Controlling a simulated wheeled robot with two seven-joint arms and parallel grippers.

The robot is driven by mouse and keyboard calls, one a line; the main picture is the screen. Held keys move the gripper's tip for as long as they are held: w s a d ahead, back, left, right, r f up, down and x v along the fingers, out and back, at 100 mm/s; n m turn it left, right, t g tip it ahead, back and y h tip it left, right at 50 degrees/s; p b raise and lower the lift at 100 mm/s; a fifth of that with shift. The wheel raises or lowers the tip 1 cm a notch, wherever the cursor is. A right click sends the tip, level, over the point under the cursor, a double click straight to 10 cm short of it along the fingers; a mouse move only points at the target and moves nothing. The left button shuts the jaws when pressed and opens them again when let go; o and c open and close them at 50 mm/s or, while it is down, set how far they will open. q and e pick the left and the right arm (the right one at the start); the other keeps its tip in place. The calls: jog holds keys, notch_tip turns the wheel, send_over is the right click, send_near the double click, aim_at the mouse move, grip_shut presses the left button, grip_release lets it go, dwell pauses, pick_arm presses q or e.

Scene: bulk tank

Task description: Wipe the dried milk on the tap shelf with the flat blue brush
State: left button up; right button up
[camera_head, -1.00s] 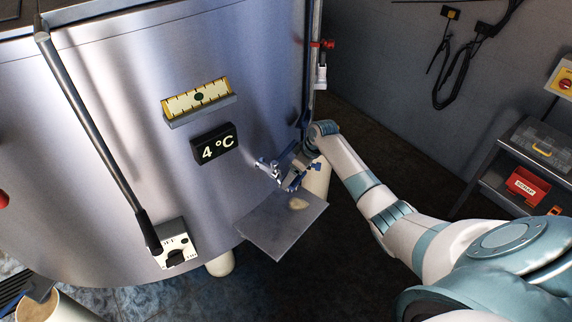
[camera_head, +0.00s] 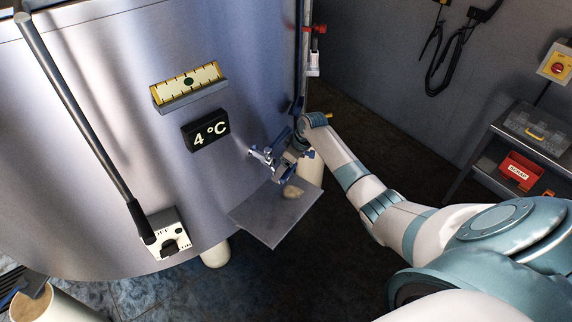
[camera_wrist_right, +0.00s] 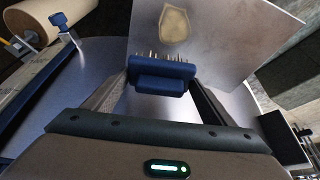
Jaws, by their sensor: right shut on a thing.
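The tap shelf (camera_head: 268,223) is a grey metal plate on the front of the steel tank. The dried milk (camera_head: 293,191) is a beige patch near its far right edge. It also shows whole in the right wrist view (camera_wrist_right: 174,25). The flat blue brush (camera_wrist_right: 162,76) has short bristles pointing toward the patch. My right gripper (camera_wrist_right: 160,92) is shut on the brush and holds it beside the patch; the bristles look apart from it in the wrist view. My left gripper is out of view.
The tank carries a yellow-framed gauge (camera_head: 188,84), a 4 °C display (camera_head: 206,130) and a lever handle (camera_head: 84,126). A pipe with a red valve (camera_head: 318,30) rises behind my right arm. A cart (camera_head: 510,165) with a red box stands at the right.

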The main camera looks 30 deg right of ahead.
aim_at(288, 169)
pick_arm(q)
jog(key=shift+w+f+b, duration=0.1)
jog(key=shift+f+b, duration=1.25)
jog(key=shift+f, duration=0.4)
pick_arm(e)
jog(key=shift+s+d+f, duration=0.1)
jog(key=shift+d+f, duration=0.05)
jog(key=shift+f, duration=1.65)
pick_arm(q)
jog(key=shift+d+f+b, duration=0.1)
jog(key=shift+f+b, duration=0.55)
pick_arm(e)
jog(key=shift+f, duration=1.05)
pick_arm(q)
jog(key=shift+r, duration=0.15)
pick_arm(e)
jog(key=shift+s+r, duration=0.1)
jog(key=shift+s+d+r+p, duration=0.1)
jog(key=shift+s+p, duration=0.3)
jog(key=shift+p, duration=0.3)
jog(key=shift+s+d+r+p, duration=0.1)
jog(key=shift+s+p, duration=1.05)
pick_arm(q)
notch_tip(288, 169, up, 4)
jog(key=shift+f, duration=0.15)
pick_arm(e)
jog(key=shift+s, duration=0.3)
